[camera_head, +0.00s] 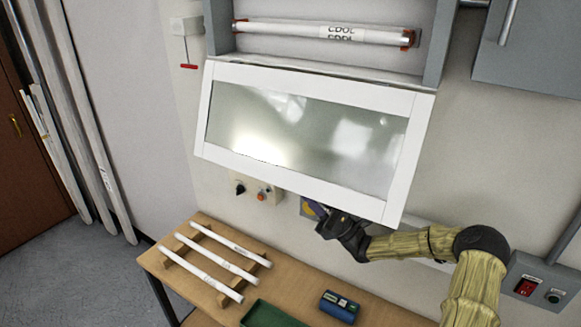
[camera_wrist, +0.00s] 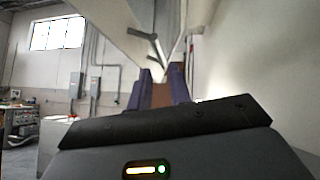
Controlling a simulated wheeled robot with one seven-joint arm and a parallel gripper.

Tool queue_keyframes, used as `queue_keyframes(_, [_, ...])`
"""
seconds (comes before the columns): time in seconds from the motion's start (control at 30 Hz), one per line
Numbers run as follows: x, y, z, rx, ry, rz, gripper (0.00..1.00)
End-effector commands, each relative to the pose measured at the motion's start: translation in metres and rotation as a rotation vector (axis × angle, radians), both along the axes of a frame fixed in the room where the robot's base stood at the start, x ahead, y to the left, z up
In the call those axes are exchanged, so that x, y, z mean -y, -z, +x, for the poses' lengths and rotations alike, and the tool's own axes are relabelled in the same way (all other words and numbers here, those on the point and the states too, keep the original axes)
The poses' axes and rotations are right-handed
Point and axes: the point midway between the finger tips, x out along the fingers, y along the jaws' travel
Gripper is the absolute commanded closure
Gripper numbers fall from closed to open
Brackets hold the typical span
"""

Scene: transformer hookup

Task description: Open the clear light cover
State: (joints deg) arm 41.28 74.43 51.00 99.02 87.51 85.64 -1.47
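The clear light cover (camera_head: 300,130) is a white-framed panel with a hazy see-through pane. In the head view it hangs tilted below the wall light box (camera_head: 437,40), its upper edge along the box's lower edge. The box front is uncovered, and a white tube (camera_head: 320,32) shows inside. My gripper (camera_head: 318,209) is just under the cover's lower edge, right of its middle, with the fingertips partly hidden. In the wrist view, the purple fingers (camera_wrist: 162,78) stand apart with a gap between them. Pale surfaces rise beyond them. I cannot tell whether they touch the cover.
A wooden bench (camera_head: 290,262) below holds several white tubes on a rack (camera_head: 215,265), a green tray (camera_head: 270,315) and a blue device (camera_head: 339,306). Wall knobs (camera_head: 252,191) sit below the cover. A red switch (camera_head: 526,286) is at right. Floor is free at lower left.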

Motion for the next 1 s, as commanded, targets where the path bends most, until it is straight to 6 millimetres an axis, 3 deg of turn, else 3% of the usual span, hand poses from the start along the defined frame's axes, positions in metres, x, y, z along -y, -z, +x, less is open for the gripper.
queue_keyframes(0.03, [-0.007,-0.011,0.002,0.001,-0.003,0.000,0.80])
queue_keyframes(0.4, [-0.050,-0.054,0.019,0.002,-0.002,0.000,0.80])
queue_keyframes(0.6, [-0.061,-0.063,0.023,0.001,-0.001,-0.001,0.80])
queue_keyframes(0.87, [-0.062,-0.063,0.024,0.000,0.000,0.000,0.80])
queue_keyframes(1.0, [-0.062,-0.063,0.024,0.000,0.000,0.000,1.00])
